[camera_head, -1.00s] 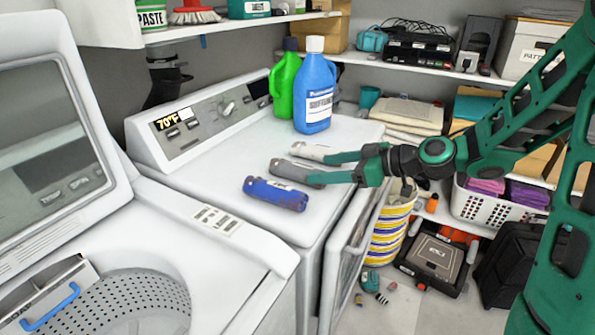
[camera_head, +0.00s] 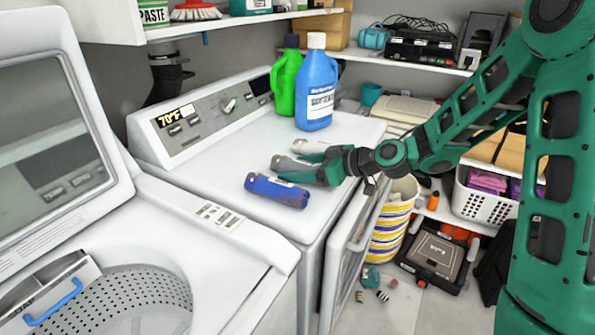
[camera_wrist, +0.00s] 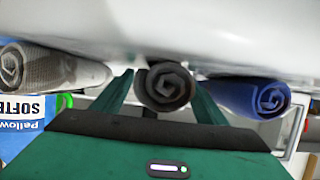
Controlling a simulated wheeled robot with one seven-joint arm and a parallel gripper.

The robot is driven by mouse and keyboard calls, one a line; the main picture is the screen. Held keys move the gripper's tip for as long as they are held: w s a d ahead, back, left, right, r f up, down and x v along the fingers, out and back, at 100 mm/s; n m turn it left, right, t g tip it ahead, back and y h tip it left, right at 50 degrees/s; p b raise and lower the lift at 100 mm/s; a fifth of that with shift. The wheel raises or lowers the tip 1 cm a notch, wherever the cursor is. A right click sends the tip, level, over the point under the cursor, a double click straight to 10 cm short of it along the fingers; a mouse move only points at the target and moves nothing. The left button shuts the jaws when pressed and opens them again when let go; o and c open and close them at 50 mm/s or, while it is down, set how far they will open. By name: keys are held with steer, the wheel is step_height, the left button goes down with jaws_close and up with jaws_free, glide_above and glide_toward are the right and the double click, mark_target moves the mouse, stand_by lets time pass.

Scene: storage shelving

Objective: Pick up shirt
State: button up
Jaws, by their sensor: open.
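Three rolled-up cloth pieces, likely shirts, lie side by side on the white dryer top (camera_head: 225,160). A blue roll (camera_head: 276,191) is nearest, a grey roll (camera_head: 284,163) is in the middle and a whitish roll (camera_head: 307,146) is behind. My gripper (camera_head: 300,166) is open with its fingers on either side of the grey roll. In the wrist view, my gripper (camera_wrist: 159,78) straddles the dark grey roll's spiral end (camera_wrist: 166,87), with the blue roll (camera_wrist: 262,98) to the right and the whitish roll (camera_wrist: 50,70) to the left. Contact cannot be told.
A blue softener jug (camera_head: 316,90) and a green jug (camera_head: 285,78) stand behind the rolls. The open washer (camera_head: 190,215) is at left. A striped basket (camera_head: 393,225) and an open dryer door (camera_head: 355,245) are below my arm. Shelves line the back wall.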

steer(key=c, duration=1.2)
steer(key=shift+r, duration=0.15)
